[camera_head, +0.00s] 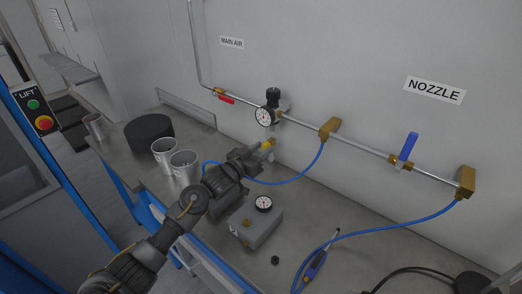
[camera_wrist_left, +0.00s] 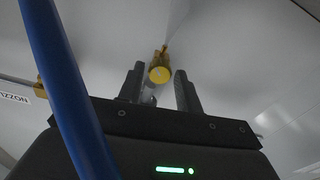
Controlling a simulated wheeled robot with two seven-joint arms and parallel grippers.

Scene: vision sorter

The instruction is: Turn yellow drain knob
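The yellow drain knob (camera_head: 267,145) hangs below the regulator with the round gauge (camera_head: 265,116) on the wall pipe. My left gripper (camera_head: 258,156) is right at the knob in the head view and partly overlaps the space below it. In the left wrist view, the knob's round yellow end (camera_wrist_left: 159,75) shows between the tips of the two open fingers (camera_wrist_left: 160,84), with a gap on each side. A brass fitting sits beyond it. I cannot tell how deep the knob is between the fingers. My right gripper is not in view.
A blue hose (camera_head: 300,174) loops close to my left gripper and crosses the left wrist view (camera_wrist_left: 65,90). Metal cups (camera_head: 184,168) and a black round block (camera_head: 149,131) stand left on the bench. A grey gauge box (camera_head: 258,228) sits in front. A blue-handled valve (camera_head: 407,149) is right.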

